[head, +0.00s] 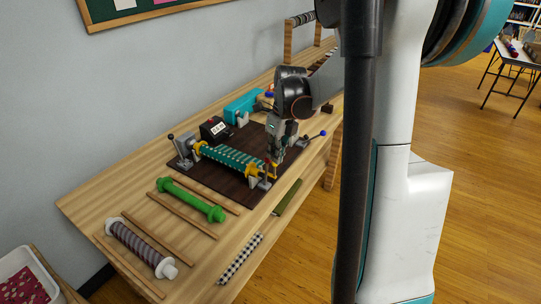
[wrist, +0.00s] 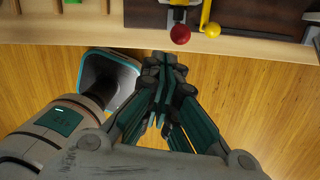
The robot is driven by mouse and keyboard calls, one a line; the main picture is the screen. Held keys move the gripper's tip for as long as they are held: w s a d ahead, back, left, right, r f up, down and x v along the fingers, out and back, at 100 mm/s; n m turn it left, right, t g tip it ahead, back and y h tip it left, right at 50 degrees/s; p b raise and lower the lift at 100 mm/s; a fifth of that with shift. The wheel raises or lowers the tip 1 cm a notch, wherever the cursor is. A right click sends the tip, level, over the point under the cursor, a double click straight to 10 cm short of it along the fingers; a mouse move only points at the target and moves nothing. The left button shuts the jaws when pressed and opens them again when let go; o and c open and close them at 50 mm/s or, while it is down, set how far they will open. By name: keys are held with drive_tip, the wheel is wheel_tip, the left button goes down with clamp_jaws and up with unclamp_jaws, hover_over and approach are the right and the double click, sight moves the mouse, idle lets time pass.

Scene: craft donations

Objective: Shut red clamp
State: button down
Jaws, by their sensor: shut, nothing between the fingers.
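The red clamp shows as a red ball knob (wrist: 180,34) in the wrist view, on a lever at the edge of a dark board. A yellow ball (wrist: 212,29) on a yellow arm is just right of it. In the head view the clamp area is at the near right end of the striped roller (head: 232,157), where a red tip (head: 268,162) shows by my gripper. My gripper (wrist: 165,62) is shut and empty. In the wrist view its fingertips are below the red knob, with a visible gap. In the head view my gripper (head: 277,156) partly hides the fixture's right end.
The dark board (head: 238,190) lies on a wooden bench (head: 90,204). A black-knobbed lever (head: 171,137), a blue-knobbed lever (head: 322,134), a counter box (head: 214,130) and a teal unit (head: 243,104) surround the roller. Green (head: 190,200) and dark patterned (head: 140,246) rollers lie left.

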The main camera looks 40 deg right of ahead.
drive_tip(key=w+r+p, duration=0.2)
drive_tip(key=w+r, duration=0.2)
drive_tip(key=r, duration=0.3)
drive_tip(key=shift+w+a, duration=0.2)
drive_tip(key=shift+r, duration=0.15)
